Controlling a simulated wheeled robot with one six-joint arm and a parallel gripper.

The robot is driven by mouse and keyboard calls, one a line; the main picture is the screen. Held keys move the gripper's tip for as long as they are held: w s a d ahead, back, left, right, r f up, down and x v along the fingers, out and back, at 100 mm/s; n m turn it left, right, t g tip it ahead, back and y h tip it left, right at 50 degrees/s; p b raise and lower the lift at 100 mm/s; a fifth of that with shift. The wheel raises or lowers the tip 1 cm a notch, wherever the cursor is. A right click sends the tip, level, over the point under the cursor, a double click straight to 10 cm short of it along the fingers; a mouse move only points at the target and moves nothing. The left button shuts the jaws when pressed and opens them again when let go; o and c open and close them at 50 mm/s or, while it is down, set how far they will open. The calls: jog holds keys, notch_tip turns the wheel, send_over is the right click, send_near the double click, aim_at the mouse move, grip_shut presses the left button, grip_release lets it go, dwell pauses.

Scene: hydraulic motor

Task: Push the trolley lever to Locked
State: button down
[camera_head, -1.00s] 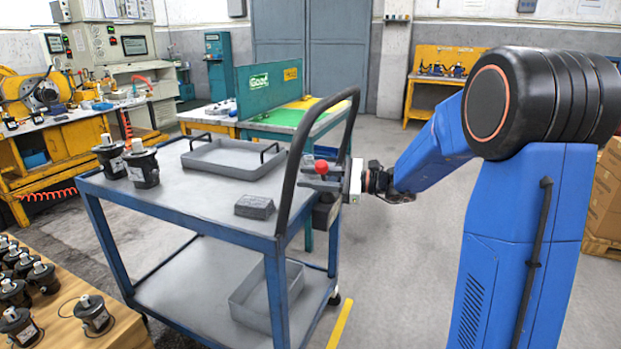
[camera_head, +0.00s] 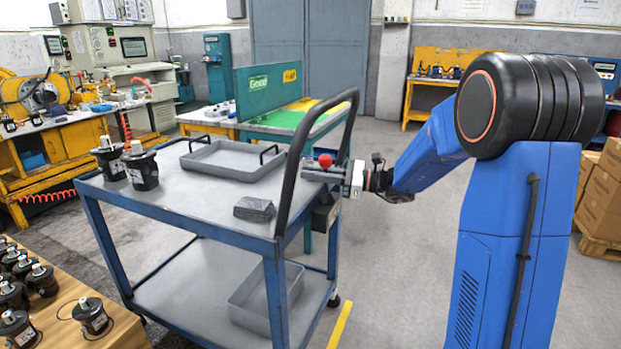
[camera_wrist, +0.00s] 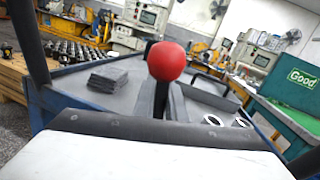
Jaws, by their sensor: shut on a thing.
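The blue trolley (camera_head: 200,212) with a grey top stands left of my arm. Its lever has a round red knob (camera_head: 325,161) and sits at the right end, by the black push handle (camera_head: 293,170). The knob also shows large in the wrist view (camera_wrist: 166,61). My gripper (camera_head: 316,173) reaches in from the right at the handle. It is shut on the lever just below the knob, and the grey fingers show under the knob in the wrist view (camera_wrist: 165,101). The lever's stem is mostly hidden by the fingers. No lock marking can be read.
On the trolley top are a grey tray (camera_head: 188,165), a dark grey block (camera_head: 255,209) and two black motors (camera_head: 141,168). A grey bin (camera_head: 240,310) is on the lower shelf. A green-panelled table (camera_head: 315,121) stands behind. Floor right of the trolley is clear.

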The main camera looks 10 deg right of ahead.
jog(key=w+d+m, duration=0.1)
jog(key=m, duration=0.1)
jog(key=w+m+t, duration=0.1)
jog(key=shift+w+d+r+m, duration=0.15)
jog(key=shift+d+m, duration=0.25)
jog(key=shift+w+d+f+m+t+y, duration=0.2)
jog(key=shift+w+d+m, duration=0.3)
jog(key=shift+m, duration=0.45)
jog(key=shift+w+d+f+m+t+y, duration=0.1)
jog(key=shift+w+d+m+t, duration=0.15)
jog(key=shift+w+m, duration=0.55)
jog(key=shift+s+m, duration=0.2)
jog(key=shift+m, duration=0.05)
jog(key=c, duration=1.8)
grip_release()
jog(key=shift+d, duration=0.1)
jog(key=v, duration=1.7)
jog(key=shift+d, duration=0.2)
